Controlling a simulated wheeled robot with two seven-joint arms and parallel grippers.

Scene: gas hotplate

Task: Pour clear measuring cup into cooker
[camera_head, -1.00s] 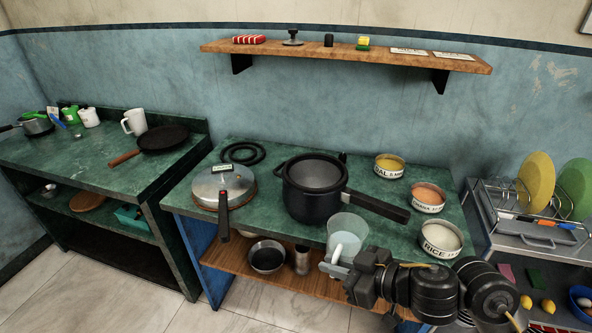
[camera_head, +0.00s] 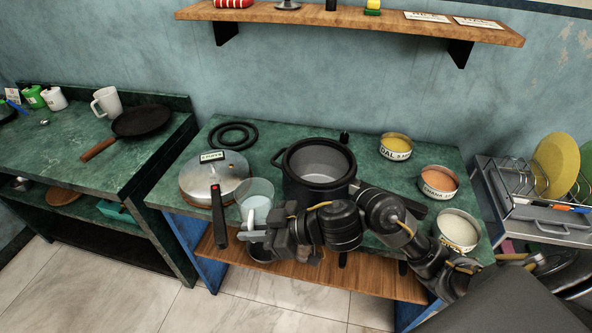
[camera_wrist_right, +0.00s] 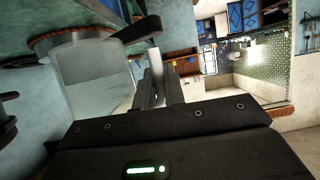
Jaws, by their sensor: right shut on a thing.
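The clear measuring cup (camera_head: 256,190) is held roughly upright at the front left of the cooker, with pale, clear-looking contents low inside. My right gripper (camera_head: 258,236) is shut on it, apparently at its handle. In the right wrist view the cup (camera_wrist_right: 92,82) fills the left side, beside the gripper fingers (camera_wrist_right: 157,82). The dark cooker (camera_head: 318,190) stands open on the green counter; its pale interior looks empty. Its long handle is largely hidden behind my right arm. My left gripper is not in view.
A round lid (camera_head: 213,176) with a dark handle lies left of the cup. Bowls of yellow (camera_head: 396,146), orange (camera_head: 438,182) and white (camera_head: 458,230) food line the counter's right side. A black ring burner (camera_head: 232,135) is behind the lid. A wall shelf (camera_head: 350,25) hangs above.

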